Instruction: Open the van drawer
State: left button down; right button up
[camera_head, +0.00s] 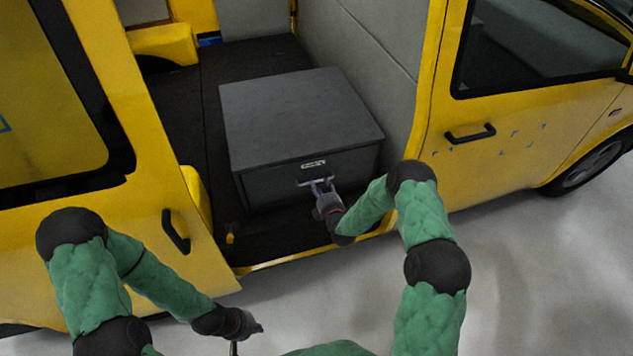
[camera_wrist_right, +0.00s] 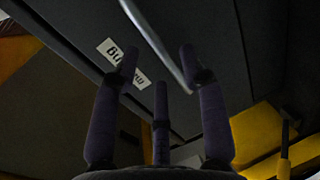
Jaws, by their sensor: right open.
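The van drawer (camera_head: 300,177) is the dark grey front of a box on the van floor, with a small label and a thin metal handle (camera_head: 318,180). In the head view the drawer looks closed. My right gripper (camera_head: 321,187) is at the drawer front, right by the handle. In the right wrist view its fingers (camera_wrist_right: 150,75) are open, and the metal handle (camera_wrist_right: 158,45) runs between their tips; I cannot tell if they touch it. My left gripper (camera_head: 250,330) is low, outside the van, away from the drawer; its fingers are too small to judge.
The yellow van (camera_head: 545,135) stands with its side open. The front door (camera_head: 500,150) lies to the right, and a yellow door panel with a black handle (camera_head: 176,232) to the left. The dark van floor (camera_head: 185,105) is clear left of the box. Grey ground (camera_head: 540,270) is free outside.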

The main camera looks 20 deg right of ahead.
aim_at(318, 181)
jog(key=shift+b+x, duration=0.3)
jog(key=shift+x, duration=1.75)
grip_shut()
